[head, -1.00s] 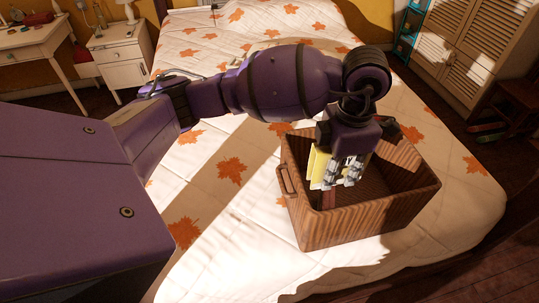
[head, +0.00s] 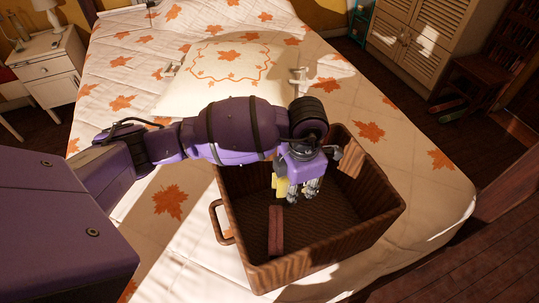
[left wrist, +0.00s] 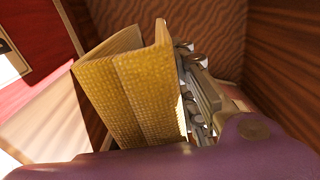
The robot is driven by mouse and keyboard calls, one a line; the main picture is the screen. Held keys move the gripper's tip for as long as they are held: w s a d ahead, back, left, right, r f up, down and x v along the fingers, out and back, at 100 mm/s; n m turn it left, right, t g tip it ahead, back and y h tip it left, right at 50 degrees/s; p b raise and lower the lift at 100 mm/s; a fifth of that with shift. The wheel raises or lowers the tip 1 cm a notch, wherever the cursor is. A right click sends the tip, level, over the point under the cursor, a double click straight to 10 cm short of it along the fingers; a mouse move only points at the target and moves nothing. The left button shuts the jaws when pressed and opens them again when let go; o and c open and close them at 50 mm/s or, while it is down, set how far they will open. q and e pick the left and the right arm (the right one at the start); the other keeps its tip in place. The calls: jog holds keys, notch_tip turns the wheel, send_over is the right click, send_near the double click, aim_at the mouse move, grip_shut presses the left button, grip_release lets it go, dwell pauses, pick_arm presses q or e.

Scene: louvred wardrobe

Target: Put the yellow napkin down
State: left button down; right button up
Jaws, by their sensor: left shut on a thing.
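The yellow napkin (head: 280,187) hangs folded from my left gripper (head: 300,194), which is shut on it. In the head view, they are within the opening of a brown ridged basket (head: 335,250) on the bed. In the left wrist view, the napkin (left wrist: 130,90) stands folded beside the metal fingers (left wrist: 198,90), with ridged brown walls behind. I cannot tell whether its lower edge touches the basket floor. My right gripper is out of view.
A reddish-brown object (head: 276,230) lies inside the basket. The basket has a handle (head: 218,222) at its left. A cream cushion (head: 225,78) lies on the bed (head: 120,85) behind my arm. A nightstand (head: 48,75) and louvred wardrobe (head: 425,45) stand behind.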

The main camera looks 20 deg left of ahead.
aim_at(293, 212)
pick_arm(q)
jog(key=shift+w+d+f, duration=0.1)
jog(key=shift+w+f, duration=0.05)
jog(key=shift+f, duration=4.45)
jog(key=c, duration=1.4)
grip_release()
notch_tip(293, 212, up, 12)
